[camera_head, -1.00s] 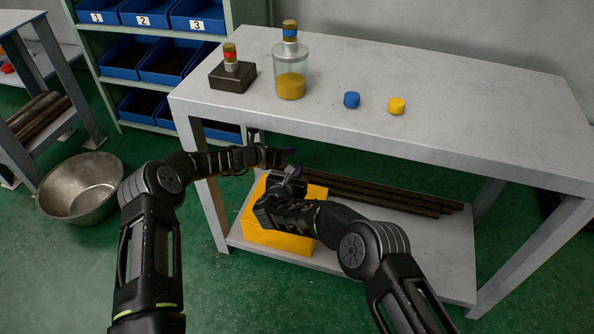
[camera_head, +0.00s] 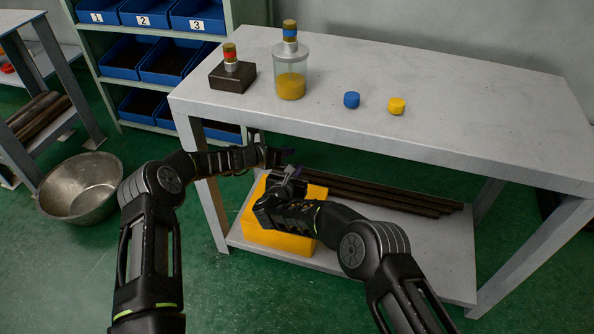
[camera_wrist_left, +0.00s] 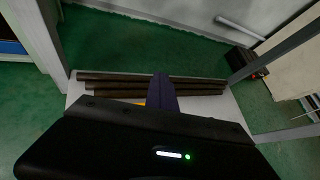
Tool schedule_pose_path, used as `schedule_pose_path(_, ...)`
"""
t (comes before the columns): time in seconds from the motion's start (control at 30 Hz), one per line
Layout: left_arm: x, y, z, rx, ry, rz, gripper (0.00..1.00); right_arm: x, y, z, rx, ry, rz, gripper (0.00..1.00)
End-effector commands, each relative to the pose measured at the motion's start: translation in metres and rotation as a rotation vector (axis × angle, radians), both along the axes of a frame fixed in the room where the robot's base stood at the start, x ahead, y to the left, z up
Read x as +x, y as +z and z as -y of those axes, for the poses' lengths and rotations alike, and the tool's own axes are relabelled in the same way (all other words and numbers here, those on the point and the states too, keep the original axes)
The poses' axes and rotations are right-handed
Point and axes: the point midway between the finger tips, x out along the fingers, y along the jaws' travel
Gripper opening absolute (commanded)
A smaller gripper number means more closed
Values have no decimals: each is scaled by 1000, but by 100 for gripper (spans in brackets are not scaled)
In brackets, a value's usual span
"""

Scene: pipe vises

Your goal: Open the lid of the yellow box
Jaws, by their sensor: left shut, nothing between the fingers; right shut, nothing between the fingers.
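The yellow box (camera_head: 272,241) stands on the lower shelf of the white table, at the shelf's left end. My right arm hides part of its top, so I cannot tell how its lid stands. My right gripper (camera_head: 292,172) is shut and empty, over the rear of the box in the head view. My left gripper (camera_head: 288,155) is shut and empty, in front of the table's front edge, above and behind the right gripper in the picture. In the left wrist view the purple-grey fingers (camera_wrist_left: 162,92) are together, and only a sliver of yellow shows beside them.
Dark pipes (camera_head: 385,192) lie on the lower shelf (camera_head: 420,240) right of the box. The tabletop (camera_head: 480,115) overhangs that shelf. On it are a jar (camera_head: 290,80), a dark block (camera_head: 232,77), a blue cap (camera_head: 351,99) and a yellow cap (camera_head: 396,105). A metal bowl (camera_head: 80,190) is on the floor.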

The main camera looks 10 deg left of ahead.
Motion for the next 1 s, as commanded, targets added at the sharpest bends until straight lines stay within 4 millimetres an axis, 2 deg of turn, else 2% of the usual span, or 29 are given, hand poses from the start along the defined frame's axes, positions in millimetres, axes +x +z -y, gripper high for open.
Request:
schedule_pose_path(0.17,0,0,0,0,0,0,0,0,0,0,0,0,0,0)
schedule_pose_path(0.7,0,0,0,0,0,0,45,0,0,0,0,0,0,0)
schedule_pose_path(1.0,-1,0,-1,-1,0,0,45,0,0,0,0,0,0,0)
